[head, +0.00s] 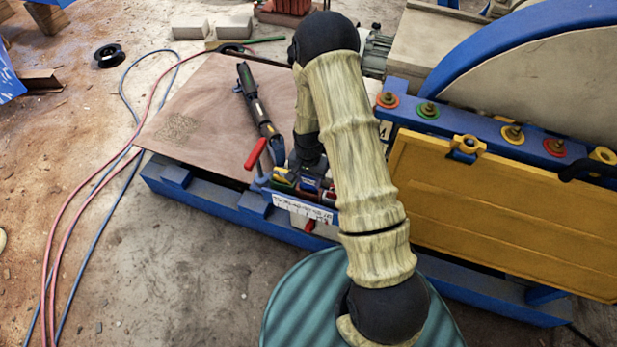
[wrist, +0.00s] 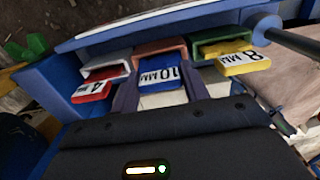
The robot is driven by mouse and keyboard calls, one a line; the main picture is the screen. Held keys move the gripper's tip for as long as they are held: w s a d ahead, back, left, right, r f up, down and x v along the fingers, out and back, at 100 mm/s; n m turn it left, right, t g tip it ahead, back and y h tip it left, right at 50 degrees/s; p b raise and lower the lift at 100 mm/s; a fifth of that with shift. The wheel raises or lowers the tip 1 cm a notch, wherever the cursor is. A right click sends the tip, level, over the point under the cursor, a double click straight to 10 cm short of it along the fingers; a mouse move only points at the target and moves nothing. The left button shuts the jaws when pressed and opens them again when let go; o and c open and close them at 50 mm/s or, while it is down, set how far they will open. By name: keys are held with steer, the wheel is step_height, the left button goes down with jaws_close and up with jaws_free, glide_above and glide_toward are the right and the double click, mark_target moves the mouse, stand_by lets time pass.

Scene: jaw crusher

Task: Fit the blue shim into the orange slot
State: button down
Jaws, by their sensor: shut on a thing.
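The blue shim (wrist: 161,77), marked 10 MM, is in the middle of the wrist view. My gripper (wrist: 162,88) is shut on it, with a dark finger on each side and a pale block below. The shim's far end is at the mouth of the middle slot (wrist: 160,50), whose upper edge looks orange-brown. How far the shim is inside cannot be told. In the head view my gripper (head: 311,172) is at the small rack beside the blue frame, and my arm hides much of it.
In the wrist view a red shim (wrist: 92,90) marked 4 MM sits in the left slot and a yellow shim (wrist: 243,62) marked 8 MM in the right slot. A yellow panel (head: 500,205) stands to the right.

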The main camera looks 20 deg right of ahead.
steer(key=shift+f, duration=0.25)
steer(key=c, duration=0.6)
jaws_free()
steer(key=shift+c, duration=0.2)
step_height(320, 180, up, 17)
steer(key=shift+r+b, duration=0.2)
steer(key=shift+b, duration=0.1)
stand_by(0.8)
